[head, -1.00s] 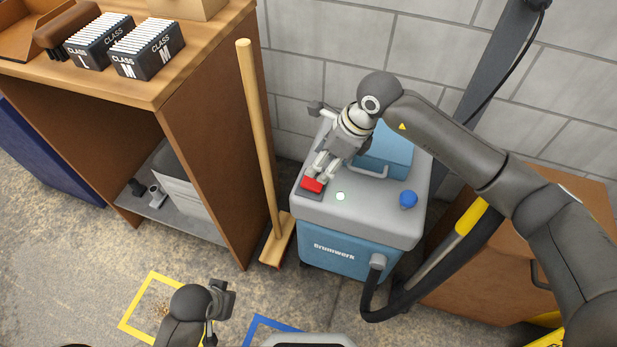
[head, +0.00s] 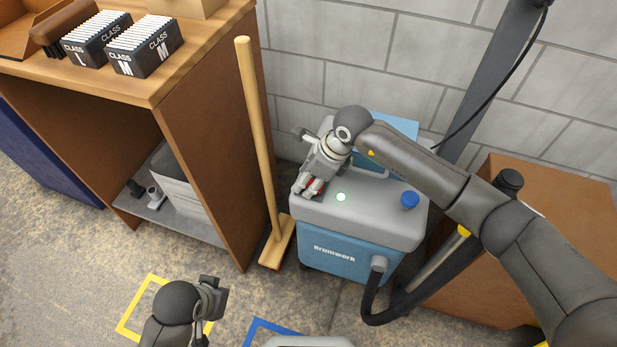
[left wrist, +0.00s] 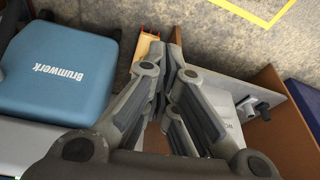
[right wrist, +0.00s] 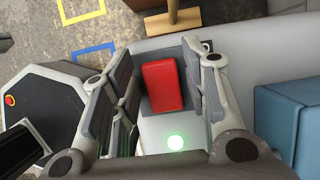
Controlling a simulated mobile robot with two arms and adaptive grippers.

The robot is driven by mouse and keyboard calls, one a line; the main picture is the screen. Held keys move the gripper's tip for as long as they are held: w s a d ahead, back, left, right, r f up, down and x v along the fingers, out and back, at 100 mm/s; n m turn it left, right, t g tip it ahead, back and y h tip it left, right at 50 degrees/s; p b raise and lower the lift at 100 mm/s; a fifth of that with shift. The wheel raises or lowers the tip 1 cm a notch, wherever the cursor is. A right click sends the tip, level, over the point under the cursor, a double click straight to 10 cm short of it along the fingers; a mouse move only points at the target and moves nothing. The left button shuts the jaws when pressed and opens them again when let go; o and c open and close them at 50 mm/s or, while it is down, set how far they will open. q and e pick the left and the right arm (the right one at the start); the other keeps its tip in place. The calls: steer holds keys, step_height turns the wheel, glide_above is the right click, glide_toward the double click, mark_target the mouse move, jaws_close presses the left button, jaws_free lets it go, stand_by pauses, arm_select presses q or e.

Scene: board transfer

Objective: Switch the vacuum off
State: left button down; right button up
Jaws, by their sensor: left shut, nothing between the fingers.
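The vacuum (head: 372,228) is a blue box with a grey top against the wall. Its red switch (right wrist: 163,85) sits on a dark plate at one corner of the top. In the head view only a sliver of red shows behind the fingers. A green light (head: 341,197) glows beside the switch. My right gripper (head: 308,187) is low over the switch; in the right wrist view its fingers are apart, one on each side of the switch. I cannot tell whether they touch it. My left gripper (left wrist: 172,60) is shut and empty, away from the vacuum, which shows at left there.
A broom (head: 259,140) leans between the wooden shelf unit (head: 205,170) and the vacuum. A blue knob (head: 410,199) and a black hose (head: 372,300) are on the vacuum. A brown cabinet (head: 490,280) stands at right. Floor outlines are yellow (head: 130,312) and blue (head: 262,325).

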steer(key=c, duration=0.7)
steer(key=shift+o, duration=0.2)
steer(key=shift+a+h, duration=0.2)
steer(key=shift+h, duration=0.3)
steer(key=shift+w+a+g+h, duration=0.1)
steer(key=shift+a+g+h, duration=0.05)
steer(key=shift+g+h, duration=0.2)
steer(key=shift+f+h, duration=0.15)
steer(key=shift+h, duration=0.2)
steer(key=shift+a+f+g+h+b, duration=0.15)
steer(key=shift+g+h+b, duration=0.2)
steer(key=shift+h, duration=0.35)
arm_select(q)
steer(key=shift+w+v, duration=0.2)
steer(key=shift+v, duration=1.45)
arm_select(e)
steer(key=o, duration=1)
